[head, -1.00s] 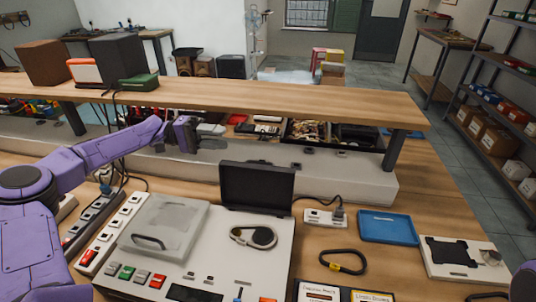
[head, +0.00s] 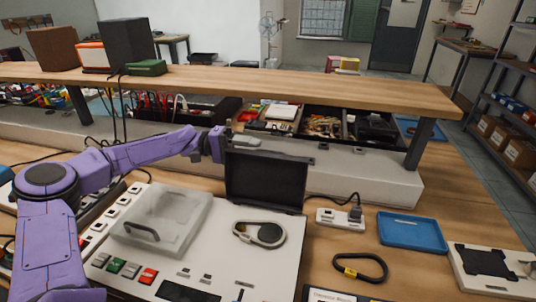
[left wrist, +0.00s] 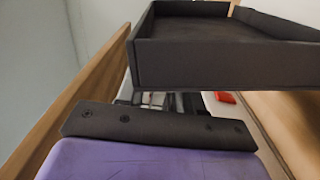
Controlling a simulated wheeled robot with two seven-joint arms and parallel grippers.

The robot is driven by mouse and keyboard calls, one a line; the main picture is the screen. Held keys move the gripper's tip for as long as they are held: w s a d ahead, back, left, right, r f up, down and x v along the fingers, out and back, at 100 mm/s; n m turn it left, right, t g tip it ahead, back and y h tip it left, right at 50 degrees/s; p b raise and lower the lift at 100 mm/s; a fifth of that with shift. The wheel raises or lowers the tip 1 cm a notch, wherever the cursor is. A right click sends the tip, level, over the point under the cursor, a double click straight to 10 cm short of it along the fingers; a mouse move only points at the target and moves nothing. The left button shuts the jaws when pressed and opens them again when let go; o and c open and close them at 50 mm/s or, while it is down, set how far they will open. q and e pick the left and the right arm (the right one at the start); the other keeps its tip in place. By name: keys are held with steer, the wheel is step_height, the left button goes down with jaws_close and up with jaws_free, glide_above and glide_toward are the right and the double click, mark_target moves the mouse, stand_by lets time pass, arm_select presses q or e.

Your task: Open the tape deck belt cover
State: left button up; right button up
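The tape deck (head: 225,262) is a white unit with coloured keys on the bench. A dark rectangular cover (head: 265,180) stands raised at its back edge, behind a grey and black belt loop (head: 258,234). A clear lid with a black handle (head: 165,222) lies shut on the deck's left part. My left gripper (head: 238,143) is by the raised cover's upper left corner; I cannot tell whether it touches it. Its finger opening is not clear. In the left wrist view, the dark rimmed cover (left wrist: 220,62) is close ahead. My right gripper is not in view.
A wooden shelf (head: 300,93) spans above the bench behind the deck, with open bins under it. A power strip (head: 340,219), a blue tray (head: 412,232) and a black loop with a yellow tag (head: 360,268) lie to the right.

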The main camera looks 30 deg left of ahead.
mark_target(265, 153)
arm_select(q)
steer(key=x, duration=0.4)
steer(key=shift+w+d+b, duration=0.15)
steer(key=shift+d+b, duration=0.15)
steer(key=shift+d, duration=0.05)
jaws_close()
steer(key=s, duration=0.1)
steer(key=s+r, duration=0.1)
steer(key=s+d+m+b, duration=0.1)
steer(key=shift+s+r, duration=0.15)
steer(key=shift+a, duration=0.15)
jaws_free()
steer(key=shift+w, duration=0.25)
